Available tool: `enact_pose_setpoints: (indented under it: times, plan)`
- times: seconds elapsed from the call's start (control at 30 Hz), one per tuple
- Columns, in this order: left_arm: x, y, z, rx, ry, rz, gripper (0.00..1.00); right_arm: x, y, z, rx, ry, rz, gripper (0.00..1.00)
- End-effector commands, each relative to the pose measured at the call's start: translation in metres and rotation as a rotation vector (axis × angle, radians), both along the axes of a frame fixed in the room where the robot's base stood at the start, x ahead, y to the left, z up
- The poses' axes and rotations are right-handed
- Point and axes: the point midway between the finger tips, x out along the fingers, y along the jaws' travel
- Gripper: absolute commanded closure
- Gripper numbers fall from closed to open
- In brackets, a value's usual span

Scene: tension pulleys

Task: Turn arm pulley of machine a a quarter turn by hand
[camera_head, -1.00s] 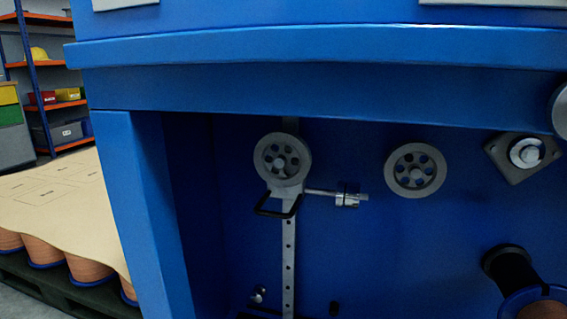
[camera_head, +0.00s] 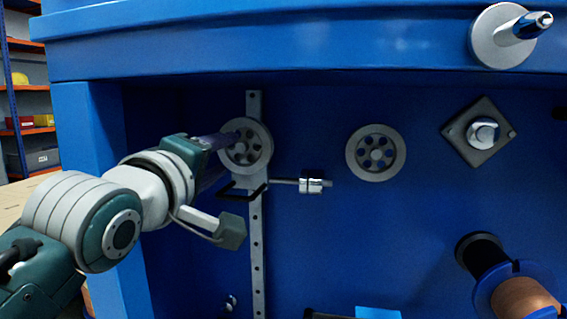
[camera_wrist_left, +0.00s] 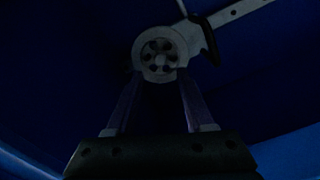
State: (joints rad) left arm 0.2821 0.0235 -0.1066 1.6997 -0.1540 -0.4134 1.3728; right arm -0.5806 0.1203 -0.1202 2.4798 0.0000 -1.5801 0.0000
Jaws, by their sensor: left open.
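The arm pulley, a grey spoked wheel (camera_head: 255,158) with round holes, is mounted on a grey perforated bar (camera_head: 257,240) inside the blue machine. My left gripper (camera_head: 229,154) is open, its two dark fingers pointing at this pulley from the left. In the left wrist view the pulley (camera_wrist_left: 160,47) lies just ahead, between and beyond the fingertips (camera_wrist_left: 159,73). I cannot tell whether the fingers touch the rim. A black handle (camera_head: 243,191) sits just below the pulley. My right gripper is not in view.
A second spoked pulley (camera_head: 375,153) is on the back panel to the right. A short rod with a silver cylinder (camera_head: 311,183) sticks out between them. A flanged shaft (camera_head: 483,131) and a copper spool (camera_head: 525,298) are further right. The blue overhang (camera_head: 300,60) is above.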

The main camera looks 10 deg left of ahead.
Motion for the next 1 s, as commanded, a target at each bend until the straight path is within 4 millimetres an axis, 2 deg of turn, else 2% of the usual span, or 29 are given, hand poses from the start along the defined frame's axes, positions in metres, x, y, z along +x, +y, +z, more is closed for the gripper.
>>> enact_pose_setpoints:
  times: [0.03, 0.3, 0.47, 0.73, 0.77, 1.0]
  plan:
    - [0.010, 0.000, -0.004, 0.003, -0.004, 0.001, 0.47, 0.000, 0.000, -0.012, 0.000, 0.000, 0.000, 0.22]
    - [0.045, -0.002, -0.003, 0.002, 0.000, -0.001, 0.47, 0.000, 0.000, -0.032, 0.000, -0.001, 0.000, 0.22]
    - [0.054, -0.002, -0.001, 0.001, 0.001, -0.001, 0.47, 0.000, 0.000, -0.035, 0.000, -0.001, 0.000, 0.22]
    - [0.055, -0.002, 0.000, 0.001, 0.002, 0.000, 0.47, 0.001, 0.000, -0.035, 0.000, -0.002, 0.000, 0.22]
    - [0.055, -0.002, 0.000, 0.001, 0.002, 0.000, 0.48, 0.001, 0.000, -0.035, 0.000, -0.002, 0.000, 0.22]
    - [0.055, -0.002, 0.000, 0.002, 0.001, -0.001, 0.75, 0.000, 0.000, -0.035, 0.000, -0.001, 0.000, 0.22]
